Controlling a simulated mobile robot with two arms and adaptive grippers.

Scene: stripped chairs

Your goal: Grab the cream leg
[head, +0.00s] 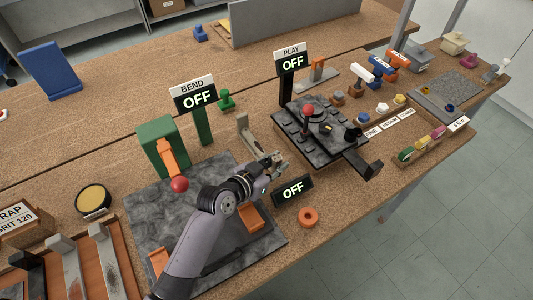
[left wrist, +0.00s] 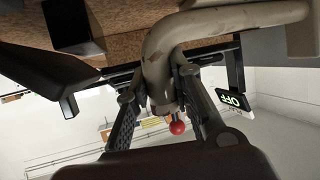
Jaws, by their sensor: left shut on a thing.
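The cream leg (head: 243,126) is a bent, worn beige piece in the middle of the bench in the head view. My left gripper (head: 277,164) is at its lower right end, partly covering it. In the left wrist view, the curved leg (left wrist: 215,25) fills the upper part, and its end passes down between the two fingers of my left gripper (left wrist: 165,105). The fingers are shut on it from both sides. My right gripper does not show in either view.
A green press (head: 157,140) with a red ball (head: 180,184) stands left of my arm. A dark machine (head: 300,120) stands right of the gripper. Bare bench lies at the front right.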

